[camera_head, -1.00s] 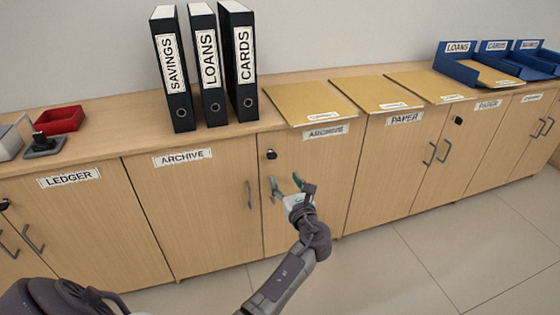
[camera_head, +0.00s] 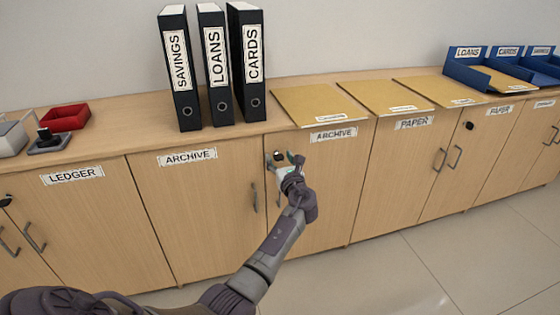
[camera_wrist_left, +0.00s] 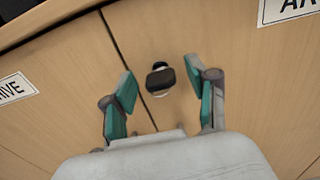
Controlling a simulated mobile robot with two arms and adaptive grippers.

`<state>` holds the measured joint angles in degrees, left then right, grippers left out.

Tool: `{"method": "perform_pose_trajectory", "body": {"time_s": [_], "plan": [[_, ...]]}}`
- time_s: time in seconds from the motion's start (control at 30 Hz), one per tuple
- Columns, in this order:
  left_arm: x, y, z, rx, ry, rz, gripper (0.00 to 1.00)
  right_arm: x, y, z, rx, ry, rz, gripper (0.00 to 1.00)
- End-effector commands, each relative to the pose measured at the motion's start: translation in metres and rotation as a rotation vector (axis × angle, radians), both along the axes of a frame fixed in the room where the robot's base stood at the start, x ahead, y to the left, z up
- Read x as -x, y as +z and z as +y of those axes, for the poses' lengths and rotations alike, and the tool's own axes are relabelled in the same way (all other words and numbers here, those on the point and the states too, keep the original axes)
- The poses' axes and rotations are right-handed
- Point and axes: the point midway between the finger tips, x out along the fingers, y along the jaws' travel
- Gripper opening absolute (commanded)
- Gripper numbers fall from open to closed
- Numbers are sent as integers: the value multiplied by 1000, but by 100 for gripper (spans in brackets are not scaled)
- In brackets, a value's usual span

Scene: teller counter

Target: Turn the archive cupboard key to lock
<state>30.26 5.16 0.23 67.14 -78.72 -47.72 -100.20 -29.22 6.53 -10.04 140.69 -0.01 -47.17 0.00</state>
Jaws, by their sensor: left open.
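The archive cupboard (camera_head: 205,205) has two wooden doors with ARCHIVE labels. Its black key (camera_head: 278,155) sits in a lock near the top left of the right door. The key also shows in the left wrist view (camera_wrist_left: 160,79), its dark flat head lying about crosswise over a pale round lock plate. My left gripper (camera_head: 281,159) is at the lock, and in the left wrist view (camera_wrist_left: 160,95) its teal-padded fingers are open on either side of the key, with gaps left and right. I cannot tell the depth to the key exactly. My right gripper is out of view.
Three upright binders (camera_head: 213,70), flat tan folders (camera_head: 318,104) and blue trays (camera_head: 490,70) stand on the counter top (camera_head: 120,140) above. The archive door handle (camera_head: 254,197) is left of my gripper. Clear floor (camera_head: 430,260) lies at the lower right.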

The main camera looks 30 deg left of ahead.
Motion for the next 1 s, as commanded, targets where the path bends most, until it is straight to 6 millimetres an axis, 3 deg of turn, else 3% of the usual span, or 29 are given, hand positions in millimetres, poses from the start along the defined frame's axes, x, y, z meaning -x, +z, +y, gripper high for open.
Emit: {"method": "perform_pose_trajectory", "body": {"time_s": [0.2, 0.57, 1.0], "plan": [[0, 0, 0, 0, 0, 0, 58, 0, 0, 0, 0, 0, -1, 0], [0, 0, 0, 0, 0, 0, 0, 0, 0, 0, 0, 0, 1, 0], [0, 0, 0, 64, 0, -77, 0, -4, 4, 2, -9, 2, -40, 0]]}}
